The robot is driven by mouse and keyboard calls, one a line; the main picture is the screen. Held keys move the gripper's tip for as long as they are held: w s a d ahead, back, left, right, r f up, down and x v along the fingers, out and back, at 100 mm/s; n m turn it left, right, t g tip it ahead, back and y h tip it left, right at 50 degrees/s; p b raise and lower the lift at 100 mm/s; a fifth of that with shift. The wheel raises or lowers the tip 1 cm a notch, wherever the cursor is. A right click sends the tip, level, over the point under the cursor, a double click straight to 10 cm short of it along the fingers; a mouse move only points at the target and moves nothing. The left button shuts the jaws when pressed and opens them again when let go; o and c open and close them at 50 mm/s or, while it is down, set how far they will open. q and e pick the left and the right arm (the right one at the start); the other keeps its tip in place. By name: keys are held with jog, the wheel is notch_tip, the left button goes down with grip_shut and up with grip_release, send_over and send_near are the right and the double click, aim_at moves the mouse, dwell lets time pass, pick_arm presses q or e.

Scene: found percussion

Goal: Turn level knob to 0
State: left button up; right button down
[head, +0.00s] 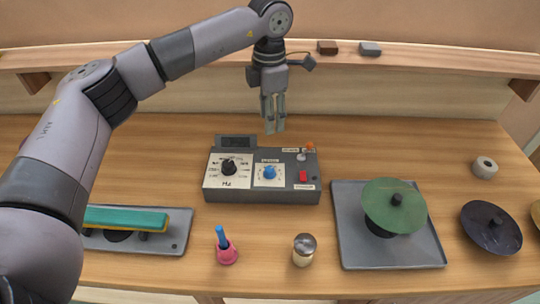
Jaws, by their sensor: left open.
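A dark grey control box (262,196) sits on the middle of the wooden table. On its top, a blue knob (269,172) stands on a white dial plate; its label is too small to read surely, and so is its setting. A black knob (229,168) sits on a larger white dial plate to its left. My left gripper (273,127) hangs fingers down above and behind the box, open and empty, apart from the knobs. My right gripper is not in view.
A red switch (303,176) is at the box's right. A grey tray (342,226) with a green cymbal (394,207) stands to the right. A pink holder (227,254) and a shaker (304,249) stand in front. A shelf (410,62) runs behind.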

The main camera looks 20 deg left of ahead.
pick_arm(q)
jog(key=p, duration=0.2)
send_near(270, 168)
notch_tip(270, 168, down, 7)
jog(key=p, duration=0.3)
jog(key=shift+s+f, duration=0.15)
jog(key=shift+f, duration=0.8)
grip_shut()
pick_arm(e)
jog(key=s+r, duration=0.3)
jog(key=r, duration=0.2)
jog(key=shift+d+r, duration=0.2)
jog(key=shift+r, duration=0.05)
